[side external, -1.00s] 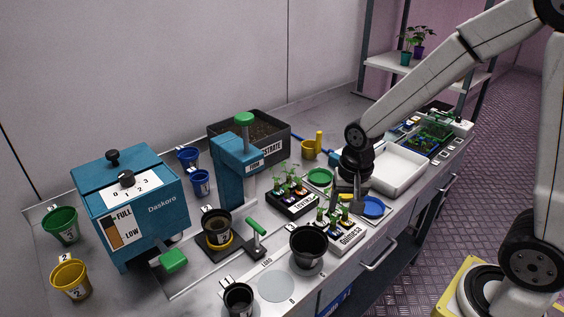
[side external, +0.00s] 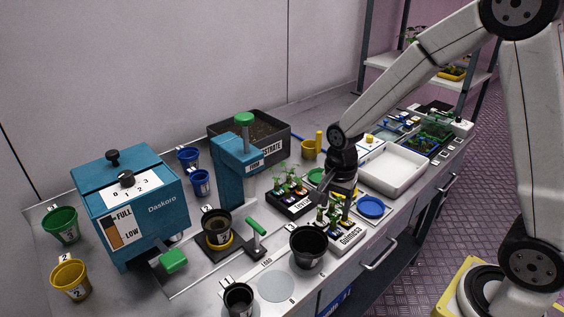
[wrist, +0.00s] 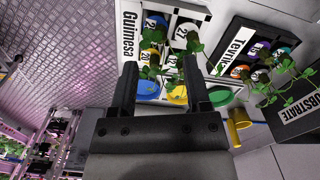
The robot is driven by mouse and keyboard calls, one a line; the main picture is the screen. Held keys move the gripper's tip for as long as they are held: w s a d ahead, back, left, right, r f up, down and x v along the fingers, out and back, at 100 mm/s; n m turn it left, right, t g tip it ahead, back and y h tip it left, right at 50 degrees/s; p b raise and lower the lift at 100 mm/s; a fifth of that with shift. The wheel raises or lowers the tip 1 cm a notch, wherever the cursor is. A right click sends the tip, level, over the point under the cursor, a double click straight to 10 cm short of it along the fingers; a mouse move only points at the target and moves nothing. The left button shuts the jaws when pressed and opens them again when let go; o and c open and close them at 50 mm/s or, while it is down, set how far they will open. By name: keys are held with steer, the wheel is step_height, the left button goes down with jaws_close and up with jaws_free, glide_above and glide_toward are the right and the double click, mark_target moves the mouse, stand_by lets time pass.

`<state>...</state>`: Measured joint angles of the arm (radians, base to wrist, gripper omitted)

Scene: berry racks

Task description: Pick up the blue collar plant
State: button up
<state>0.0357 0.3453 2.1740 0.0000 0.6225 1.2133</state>
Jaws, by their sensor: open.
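The Guimesa tray (side external: 351,238) holds several small seedlings with coloured collars. In the wrist view the tray (wrist: 129,35) is at top centre, and a blue collar plant (wrist: 157,21) sits at its far left corner. White and yellow collar plants stand nearer to me, and leaves partly cover them. In the side view the collar colours are too small to tell. My gripper (wrist: 160,75) is open and empty, its two fingers spread on the near side of the tray. In the side view my gripper (side external: 326,184) is above the bench, just behind the Guimesa tray.
The Tevrin tray (side external: 290,204) with more seedlings stands beside, at the left. A blue dish (side external: 371,206) and a white bin (side external: 395,170) lie to the right. A black pot (side external: 308,247) is in front. The substrate box (side external: 278,150) is behind.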

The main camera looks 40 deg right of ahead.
mark_target(333, 223)
steer(key=shift+f, duration=0.35)
steer(key=shift+f, duration=2.6)
steer(key=shift+w, duration=0.1)
jaws_close()
